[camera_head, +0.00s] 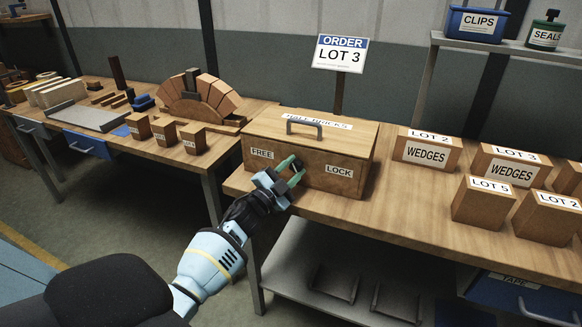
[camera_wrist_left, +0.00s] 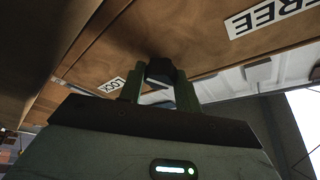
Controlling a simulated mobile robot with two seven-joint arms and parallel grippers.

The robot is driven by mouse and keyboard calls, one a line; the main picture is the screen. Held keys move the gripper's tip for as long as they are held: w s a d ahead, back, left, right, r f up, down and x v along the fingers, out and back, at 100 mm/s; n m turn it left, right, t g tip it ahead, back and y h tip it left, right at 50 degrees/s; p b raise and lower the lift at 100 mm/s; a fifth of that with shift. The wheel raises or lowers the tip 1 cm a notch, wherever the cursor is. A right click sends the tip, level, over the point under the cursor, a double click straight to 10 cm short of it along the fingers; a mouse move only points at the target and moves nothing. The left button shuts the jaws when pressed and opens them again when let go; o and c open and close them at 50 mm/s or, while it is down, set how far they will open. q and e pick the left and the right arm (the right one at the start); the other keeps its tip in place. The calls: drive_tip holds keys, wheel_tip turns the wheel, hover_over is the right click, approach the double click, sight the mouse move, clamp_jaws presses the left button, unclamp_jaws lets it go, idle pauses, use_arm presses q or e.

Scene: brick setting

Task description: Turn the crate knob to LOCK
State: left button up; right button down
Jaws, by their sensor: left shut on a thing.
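The wooden crate (camera_head: 335,150) stands on the bench with its lid on and a grey handle on top. Its front bears a FREE label (camera_head: 262,153) at the left and a LOCK label (camera_head: 339,171) at the right. My left gripper (camera_head: 289,174) is at the crate front between the two labels, shut on the dark knob (camera_head: 298,164). In the left wrist view the knob (camera_wrist_left: 161,71) sits between the two green fingers, with the FREE label (camera_wrist_left: 268,15) and LOCK label (camera_wrist_left: 112,85) on either side. Which label the knob points to cannot be told. My right gripper is not in view.
Boxes of wedges (camera_head: 427,150) and small lot boxes (camera_head: 483,202) stand right of the crate. An order sign (camera_head: 341,54) rises behind it. A second bench at the left holds a brick arch (camera_head: 205,98) and small blocks. A lower shelf (camera_head: 330,275) is below the bench.

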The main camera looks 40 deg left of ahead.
use_arm(q)
drive_tip(key=m, duration=0.2)
drive_tip(key=m+g+h+p, duration=0.1)
drive_tip(key=shift+a+r+m, duration=0.1)
drive_tip(key=shift+r+m, duration=0.1)
drive_tip(key=shift+m, duration=0.2)
drive_tip(key=shift+m+g+p, duration=0.3)
drive_tip(key=shift+p, duration=0.1)
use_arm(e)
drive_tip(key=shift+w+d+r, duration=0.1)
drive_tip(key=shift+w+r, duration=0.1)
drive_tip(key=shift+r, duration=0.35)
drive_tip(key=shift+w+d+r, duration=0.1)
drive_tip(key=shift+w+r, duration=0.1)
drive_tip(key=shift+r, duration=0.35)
use_arm(q)
drive_tip(key=shift+f, duration=0.1)
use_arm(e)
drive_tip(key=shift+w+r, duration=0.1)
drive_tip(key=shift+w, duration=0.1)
use_arm(q)
drive_tip(key=o, duration=1)
drive_tip(key=shift+c, duration=0.2)
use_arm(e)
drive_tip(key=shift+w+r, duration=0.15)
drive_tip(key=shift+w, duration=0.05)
use_arm(q)
drive_tip(key=shift+s, duration=0.1)
